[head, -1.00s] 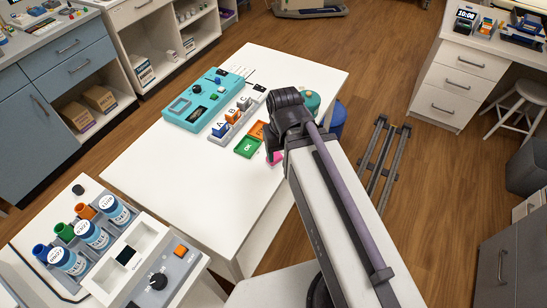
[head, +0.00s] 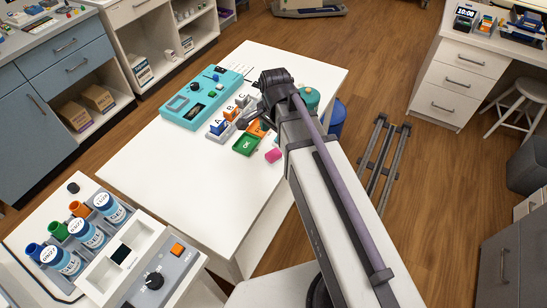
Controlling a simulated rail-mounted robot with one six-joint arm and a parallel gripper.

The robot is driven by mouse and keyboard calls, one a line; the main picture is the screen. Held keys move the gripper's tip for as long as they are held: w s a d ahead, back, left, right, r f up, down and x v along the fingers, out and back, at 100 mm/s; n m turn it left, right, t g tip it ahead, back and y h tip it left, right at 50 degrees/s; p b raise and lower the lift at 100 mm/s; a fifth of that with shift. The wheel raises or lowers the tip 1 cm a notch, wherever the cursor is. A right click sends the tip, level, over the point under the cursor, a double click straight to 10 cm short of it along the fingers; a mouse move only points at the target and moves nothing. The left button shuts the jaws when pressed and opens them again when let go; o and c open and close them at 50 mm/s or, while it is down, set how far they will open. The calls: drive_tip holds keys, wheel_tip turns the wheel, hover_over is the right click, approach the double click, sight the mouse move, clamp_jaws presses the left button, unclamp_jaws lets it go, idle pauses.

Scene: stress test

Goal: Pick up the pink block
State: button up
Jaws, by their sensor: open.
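The pink block (head: 273,156) is a small rounded piece lying on the white table, just right of the green OK tray. It shows clear of my arm. My gripper (head: 243,121) shows small and partly hidden at the end of my arm, above and left of the pink block, near the lettered bins. It is open and apart from the pink block. I see nothing held in it.
A green OK tray (head: 246,145) and an orange tray (head: 257,128) lie beside the block. Lettered bins (head: 219,130) and a teal device (head: 205,95) stand farther left. A teal round object (head: 312,97) is behind my arm. The table's (head: 165,165) front left is clear.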

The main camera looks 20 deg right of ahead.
sight(273, 153)
drive_tip(key=shift+m, duration=0.4)
drive_tip(key=shift+f, duration=0.15)
wheel_tip(273, 153, down, 6)
drive_tip(key=b, duration=0.6)
drive_tip(key=f+b, duration=0.5)
drive_tip(key=shift+a, duration=0.25)
drive_tip(key=shift+r, duration=0.25)
drive_tip(key=c, duration=1.1)
wheel_tip(273, 153, up, 10)
drive_tip(key=p, duration=1)
drive_tip(key=shift+r+p, duration=0.2)
drive_tip(key=shift+p, duration=0.1)
drive_tip(key=shift+f, duration=0.1)
drive_tip(key=shift+f, duration=0.1)
